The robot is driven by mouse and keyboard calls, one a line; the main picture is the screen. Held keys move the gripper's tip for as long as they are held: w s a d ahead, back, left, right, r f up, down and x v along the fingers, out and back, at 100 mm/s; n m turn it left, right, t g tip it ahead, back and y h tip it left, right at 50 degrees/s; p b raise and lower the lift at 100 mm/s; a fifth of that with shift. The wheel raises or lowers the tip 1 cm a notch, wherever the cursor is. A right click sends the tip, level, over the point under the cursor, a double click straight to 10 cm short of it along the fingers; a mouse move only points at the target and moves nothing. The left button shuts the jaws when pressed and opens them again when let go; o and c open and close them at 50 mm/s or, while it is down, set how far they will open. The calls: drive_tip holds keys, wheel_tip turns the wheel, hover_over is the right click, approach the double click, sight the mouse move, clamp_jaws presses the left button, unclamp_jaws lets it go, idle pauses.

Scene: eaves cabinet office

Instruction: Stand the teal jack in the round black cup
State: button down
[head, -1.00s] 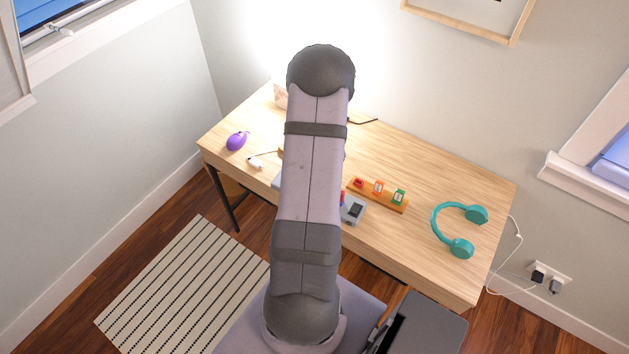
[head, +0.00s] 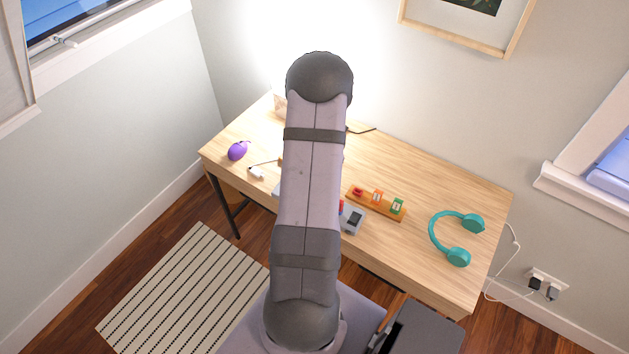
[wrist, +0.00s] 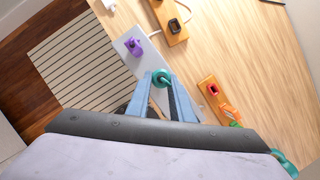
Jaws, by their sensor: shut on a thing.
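My gripper (wrist: 161,84) shows in the wrist view with its two blue-grey fingers shut on the teal jack (wrist: 161,77). Only a ring-like teal part of the jack shows at the fingertips, so I cannot tell its tilt. The jack is over or near a pale grey panel (wrist: 127,60) on the desk. I cannot make out the round black cup for certain; a dark patch shows partly behind the fingers. In the head view my arm hides the gripper and the jack.
A purple piece (wrist: 134,46) stands on the panel. A wooden block with a dark square socket (wrist: 174,26) lies beyond. A wooden rail (head: 366,207) holds red, orange and green pieces. Teal headphones (head: 457,257) lie at the desk's right. A purple mouse-like object (head: 237,151) lies left.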

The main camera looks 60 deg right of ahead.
drive_tip(key=w+d+n+b, duration=0.1)
drive_tip(key=w+d+b, duration=0.3)
drive_tip(key=w, duration=0.4)
drive_tip(key=w+d+f+n+y+b, duration=0.1)
drive_tip(key=w+d+n+b, duration=0.1)
drive_tip(key=w+d+b, duration=0.2)
drive_tip(key=w+d, duration=0.3)
drive_tip(key=w, duration=0.2)
drive_tip(key=shift+w+d+f+n+t, duration=0.15)
drive_tip(key=shift+w+d+n+t, duration=0.05)
drive_tip(key=shift+n+t, duration=0.1)
drive_tip(key=shift+f+b, duration=1.8)
drive_tip(key=shift+f, duration=1)
drive_tip(key=shift+f+b, duration=1.25)
drive_tip(key=shift+f, duration=0.1)
idle(0.5)
drive_tip(key=c, duration=1.5)
unclamp_jaws()
